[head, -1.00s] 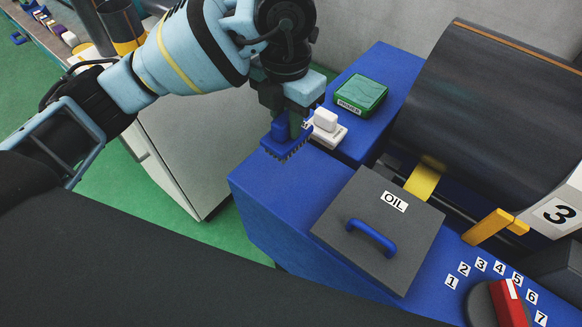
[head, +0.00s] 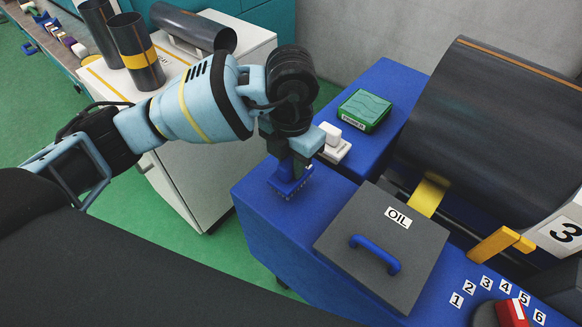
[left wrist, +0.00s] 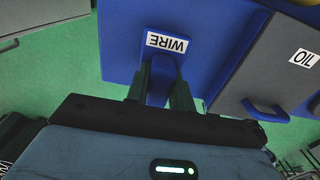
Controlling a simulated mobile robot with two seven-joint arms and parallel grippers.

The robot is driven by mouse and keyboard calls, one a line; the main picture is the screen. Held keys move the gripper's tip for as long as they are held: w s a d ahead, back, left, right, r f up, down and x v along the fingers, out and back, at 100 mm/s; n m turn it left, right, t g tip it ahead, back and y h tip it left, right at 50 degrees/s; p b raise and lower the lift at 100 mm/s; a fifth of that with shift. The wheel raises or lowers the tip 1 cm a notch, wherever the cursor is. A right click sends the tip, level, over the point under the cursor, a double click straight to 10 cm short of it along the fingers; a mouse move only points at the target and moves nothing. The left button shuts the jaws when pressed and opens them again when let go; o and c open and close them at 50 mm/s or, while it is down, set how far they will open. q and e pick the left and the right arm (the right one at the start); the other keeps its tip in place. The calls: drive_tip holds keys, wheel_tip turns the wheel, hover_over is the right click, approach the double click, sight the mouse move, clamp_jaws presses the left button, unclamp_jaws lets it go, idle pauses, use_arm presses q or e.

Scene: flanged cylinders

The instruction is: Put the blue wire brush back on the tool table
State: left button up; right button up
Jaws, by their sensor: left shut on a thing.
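My left gripper (head: 289,158) is shut on the blue wire brush (head: 291,182). The brush is over the far left part of the blue machine bench (head: 255,195), bristles downward; I cannot tell whether they touch it. In the left wrist view the dark fingers (left wrist: 160,85) close on the blue brush (left wrist: 160,62), beside a white WIRE label (left wrist: 167,42). A long bench (head: 62,55) with several small coloured objects is at the upper left, perhaps the tool table. My right gripper is not in view.
A grey OIL lid (head: 385,245) with a blue handle lies right of the brush. A white block (head: 333,145) and a green box (head: 365,110) stand behind. A big dark roller (head: 480,125) is at right. A white cabinet (head: 190,180) carries dark cylinders (head: 137,52).

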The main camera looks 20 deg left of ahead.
sight(291, 159)
use_arm(q)
wheel_tip(291, 159, down, 2)
drive_tip(key=shift+f, duration=0.2)
drive_tip(key=shift+f, duration=0.1)
drive_tip(key=o, duration=1)
drive_tip(key=shift+c, duration=0.2)
wheel_tip(291, 159, up, 12)
drive_tip(key=shift+r, duration=0.15)
